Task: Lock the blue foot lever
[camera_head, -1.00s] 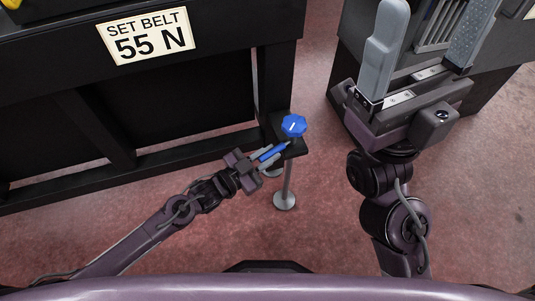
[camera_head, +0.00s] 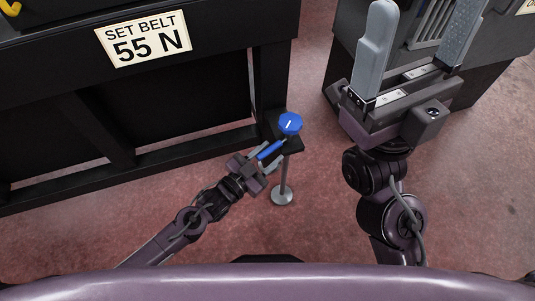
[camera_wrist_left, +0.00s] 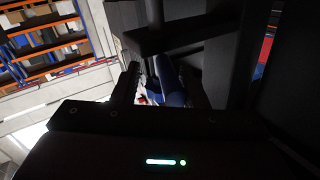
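The blue foot lever (camera_head: 270,150) is a short blue bar beside a blue octagonal knob (camera_head: 290,124) with a white mark, at the black frame's lower right corner. My left gripper (camera_head: 268,155) is at the lever, with one finger on each side of the bar. In the left wrist view the blue bar (camera_wrist_left: 172,88) lies between the dark fingers, with a gap showing at its left, so the gripper looks open around it. Its far end is in shadow. My right gripper (camera_head: 418,58) is wide open and empty, well to the right of the lever.
A black machine frame (camera_head: 120,95) with a "SET BELT 55 N" sign (camera_head: 143,37) fills the upper left. A grey post with a round foot (camera_head: 282,196) stands below the knob. A dark cabinet (camera_head: 345,50) stands behind my right gripper. Red floor is clear between them.

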